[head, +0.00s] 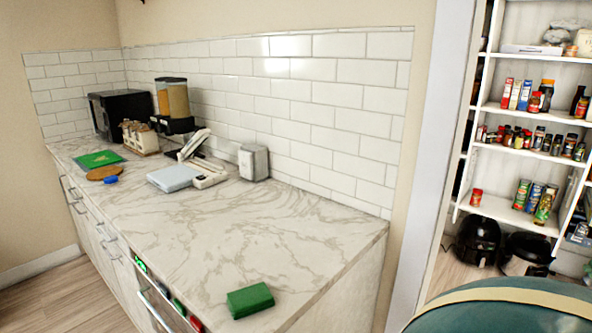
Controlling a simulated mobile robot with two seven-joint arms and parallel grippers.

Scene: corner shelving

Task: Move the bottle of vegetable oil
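Neither of my grippers shows in the head view. A tall bottle with a green and yellow label (544,204) stands at the front of the lower pantry shelf at the right. It may be the vegetable oil, but its label is too small to read. Beside it on that shelf stand several cans (521,195). Dark bottles (577,100) stand on a higher shelf; I cannot tell what they hold.
A marble counter (230,225) runs along the left, with a green block (250,300) near its front end. The white pantry shelves (500,213) stand beyond a doorway. Black appliances (477,240) sit on the floor below. A rounded green surface (510,310) fills the lower right corner.

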